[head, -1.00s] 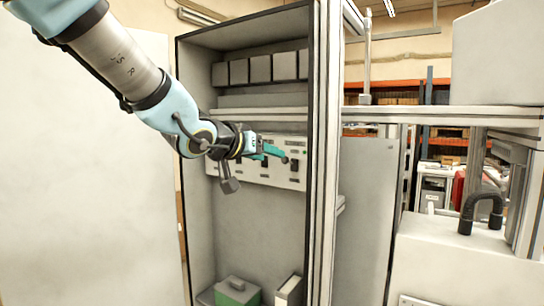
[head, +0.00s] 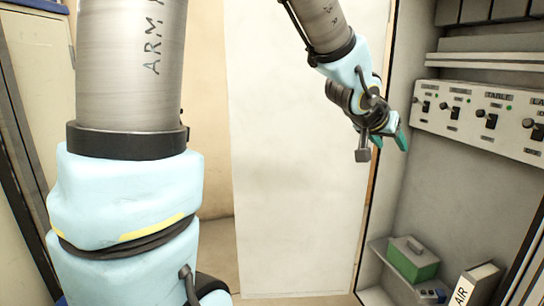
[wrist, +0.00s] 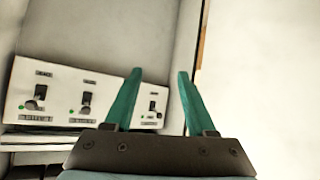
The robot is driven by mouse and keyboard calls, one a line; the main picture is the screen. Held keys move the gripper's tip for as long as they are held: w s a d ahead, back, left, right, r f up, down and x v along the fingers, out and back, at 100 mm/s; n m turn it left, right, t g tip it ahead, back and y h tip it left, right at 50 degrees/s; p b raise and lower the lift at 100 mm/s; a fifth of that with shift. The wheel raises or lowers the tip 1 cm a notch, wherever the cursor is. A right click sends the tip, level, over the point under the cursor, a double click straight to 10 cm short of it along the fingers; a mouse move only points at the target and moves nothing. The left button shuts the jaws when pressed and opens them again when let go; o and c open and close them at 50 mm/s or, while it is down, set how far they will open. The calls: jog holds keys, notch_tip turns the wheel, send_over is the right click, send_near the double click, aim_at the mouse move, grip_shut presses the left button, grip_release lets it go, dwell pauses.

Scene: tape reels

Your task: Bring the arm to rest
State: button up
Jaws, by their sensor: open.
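My gripper (head: 391,138) hangs at the end of my pale blue and grey arm, in front of the left edge of the open cabinet (head: 390,180). In the wrist view its two green fingers (wrist: 158,85) stand apart with nothing between them. Beyond them is the white switch panel (wrist: 60,92), which also shows at the upper right of the head view (head: 470,122). The fingers look clear of the panel, but the exact gap cannot be told.
A large white panel (head: 290,200) stands left of the cabinet. A green box (head: 412,262) and a white binder marked AIR (head: 475,285) are at the cabinet's bottom. A shelf edge (head: 460,58) runs above the switches. The space below the gripper looks free.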

jog(key=w+a+f+n+g+y, duration=0.1)
jog(key=a+f+n+y, duration=0.3)
jog(key=a, duration=0.7)
jog(key=a+f+g+y, duration=0.1)
jog(key=a+f+y, duration=0.2)
jog(key=a+f, duration=0.65)
jog(key=s+a+f+n+g, duration=0.1)
jog(key=s+a, duration=0.3)
jog(key=a, duration=0.3)
jog(key=s+a+f+n+g+y, duration=0.1)
jog(key=s+a+n+g, duration=0.1)
jog(key=s+a, duration=0.2)
jog(key=a, duration=0.3)
jog(key=shift+s+a+f+g, duration=0.2)
jog(key=shift+s+f+g, duration=0.05)
jog(key=shift+f+g, duration=0.05)
jog(key=shift+c, duration=0.2)
jog(key=shift+c, duration=0.3)
